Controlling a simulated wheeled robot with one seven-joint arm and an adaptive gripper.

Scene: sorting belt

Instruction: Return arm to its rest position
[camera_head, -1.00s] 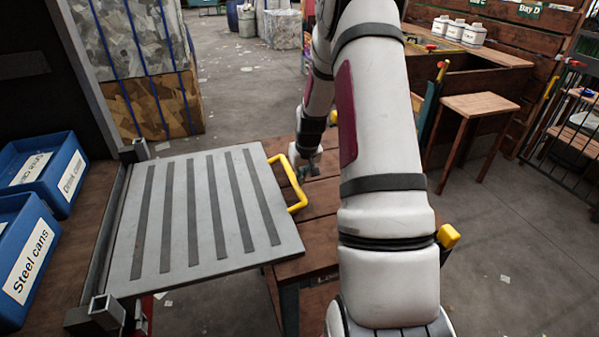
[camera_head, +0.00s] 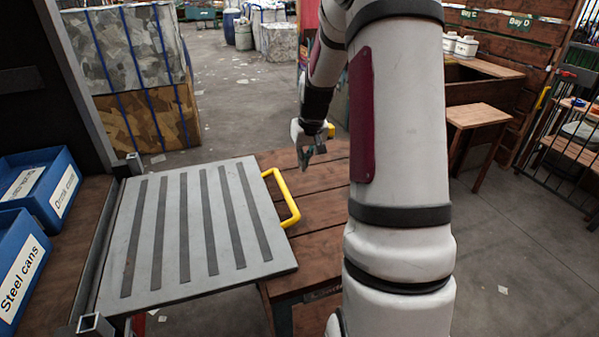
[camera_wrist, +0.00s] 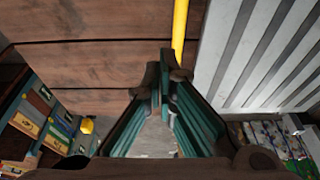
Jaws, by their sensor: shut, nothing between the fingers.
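My gripper (camera_head: 312,156) hangs above the wooden table (camera_head: 318,242) in the head view, its fingers pointing down and holding nothing. It is apart from the yellow handle (camera_head: 291,204) of the grey slatted panel (camera_head: 190,240), a little behind and to the right of it. In the wrist view my gripper (camera_wrist: 160,85) shows its fingers together over brown planks. The yellow handle (camera_wrist: 180,30) runs just beyond the fingertips in that picture, and the slatted panel (camera_wrist: 262,55) lies to the right. My arm's large white link covers part of the table in the head view.
Blue bins (camera_head: 15,270) labelled "Steel cans" and "Drink cans" stand at the left. Strapped bales (camera_head: 140,75) stand behind the panel. A wooden stool (camera_head: 480,118) and a wire fence (camera_head: 570,110) are at the right. Open floor (camera_head: 235,100) lies beyond the table.

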